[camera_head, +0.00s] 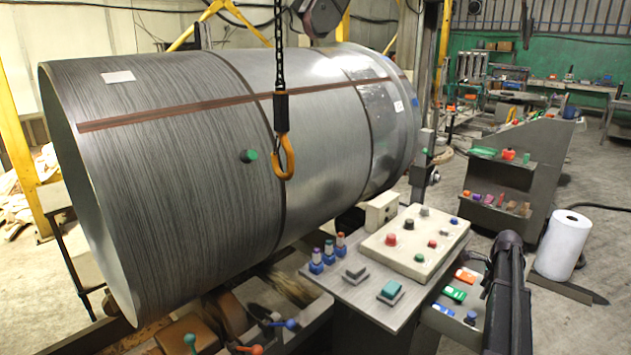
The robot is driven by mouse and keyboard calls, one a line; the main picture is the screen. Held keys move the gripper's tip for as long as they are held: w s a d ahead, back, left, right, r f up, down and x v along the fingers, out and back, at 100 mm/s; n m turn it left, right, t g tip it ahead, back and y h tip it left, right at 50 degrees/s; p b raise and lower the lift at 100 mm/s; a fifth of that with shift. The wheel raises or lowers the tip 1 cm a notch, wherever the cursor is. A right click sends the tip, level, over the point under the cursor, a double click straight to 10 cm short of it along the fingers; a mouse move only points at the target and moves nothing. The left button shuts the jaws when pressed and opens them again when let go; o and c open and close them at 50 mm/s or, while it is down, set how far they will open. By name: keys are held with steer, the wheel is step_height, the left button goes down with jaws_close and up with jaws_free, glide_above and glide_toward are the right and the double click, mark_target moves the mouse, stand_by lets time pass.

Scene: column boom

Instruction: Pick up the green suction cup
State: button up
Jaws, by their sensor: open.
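A small round green piece (249,156), which looks like the green suction cup, sits against the side of the big grey metal cylinder (200,200), left of the hook. I cannot tell for sure that it is a suction cup. A teal knob-like piece (191,340) stands at the bottom edge, below the cylinder. My gripper (508,241) appears as the far end of the black arm at the lower right. It is open and well away from the green piece; its fingers are hard to make out.
An orange hook (286,157) hangs on a chain before the cylinder. A control desk (372,315) with a button box (415,242) stands between cylinder and arm. A dark shelf unit (535,160) and a white roll (563,245) are at the right. Some floor beyond is clear.

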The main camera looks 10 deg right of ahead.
steer(key=s+a+r+n+p, duration=0.5)
steer(key=a+r+n+p, duration=0.2)
steer(key=a, duration=0.8)
steer(key=s+a+r+n+h+p, duration=0.1)
steer(key=s+a+r+n+p, duration=0.4)
steer(key=a, duration=1)
steer(key=s+a+r+n+g+p, duration=0.1)
steer(key=s+a+r+n+p, duration=0.5)
steer(key=a+r+n+p, duration=0.5)
steer(key=a+n, duration=0.1)
steer(key=a, duration=0.3)
steer(key=shift+a+n, duration=0.25)
steer(key=shift+n, duration=0.15)
steer(key=shift+s, duration=0.1)
steer(key=shift+c, duration=1.3)
